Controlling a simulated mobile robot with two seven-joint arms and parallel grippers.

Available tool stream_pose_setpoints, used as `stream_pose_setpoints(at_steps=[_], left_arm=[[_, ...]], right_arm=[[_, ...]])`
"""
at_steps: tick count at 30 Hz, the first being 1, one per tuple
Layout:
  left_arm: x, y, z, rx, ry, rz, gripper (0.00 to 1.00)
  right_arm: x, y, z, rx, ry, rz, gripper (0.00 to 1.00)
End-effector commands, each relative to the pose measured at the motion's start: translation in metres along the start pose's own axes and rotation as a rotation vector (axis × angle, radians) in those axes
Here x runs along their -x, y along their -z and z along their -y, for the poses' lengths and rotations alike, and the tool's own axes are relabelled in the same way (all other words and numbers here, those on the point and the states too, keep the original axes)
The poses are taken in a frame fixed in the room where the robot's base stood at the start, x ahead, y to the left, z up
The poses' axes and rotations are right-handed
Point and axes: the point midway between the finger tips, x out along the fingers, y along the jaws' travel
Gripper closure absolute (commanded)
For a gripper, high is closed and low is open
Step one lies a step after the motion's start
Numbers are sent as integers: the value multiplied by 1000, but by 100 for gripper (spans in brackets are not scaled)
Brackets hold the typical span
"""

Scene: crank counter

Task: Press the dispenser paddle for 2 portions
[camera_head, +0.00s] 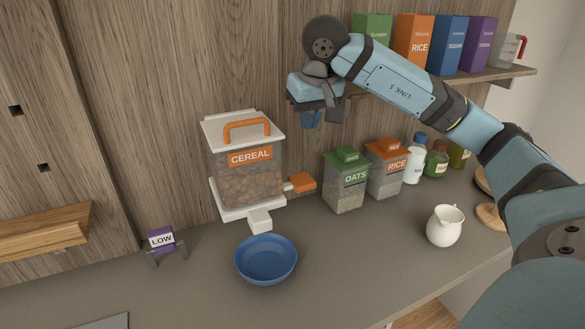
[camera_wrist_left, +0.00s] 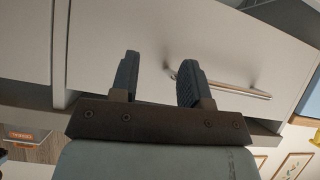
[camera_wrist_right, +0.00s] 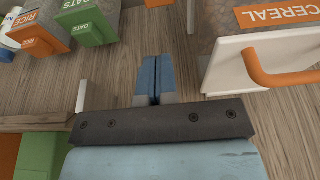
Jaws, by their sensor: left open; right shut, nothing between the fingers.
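A blue bowl (camera_head: 266,259) sits on the counter in front of the white spout (camera_head: 259,220) and looks empty. My right gripper (camera_head: 311,119) is shut and empty, above and to the right of the paddle. In the right wrist view its closed fingers (camera_wrist_right: 153,80) are beside the dispenser's lid (camera_wrist_right: 262,55). My left gripper (camera_wrist_left: 157,78) is open and empty in front of a drawer front.
Oats (camera_head: 346,181) and rice (camera_head: 386,169) containers stand right of the paddle. A white jug (camera_head: 445,226) stands at the right. A LOW sign (camera_head: 162,240) is at left. A shelf (camera_head: 480,77) with boxes hangs above. The counter front is largely clear.

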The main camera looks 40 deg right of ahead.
Motion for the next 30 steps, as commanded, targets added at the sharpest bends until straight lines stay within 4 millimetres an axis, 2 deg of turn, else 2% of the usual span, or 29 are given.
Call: stream_pose_setpoints(at_steps=[10,14,17,24,30], left_arm=[[0,0,1,-5,0,1,57],[1,-4,1,-4,-1,7,57],[1,-5,1,-5,0,7,57],[0,-5,1,-7,0,4,57],[-1,-1,0,-6,0,-4,57]], right_arm=[[0,0,-1,0,-3,-1,100],[-10,0,0,0,-2,1,100],[-25,-1,-1,-1,-3,3,100],[-77,-1,-1,0,-3,4,100],[-114,-4,-1,0,-2,3,100]])
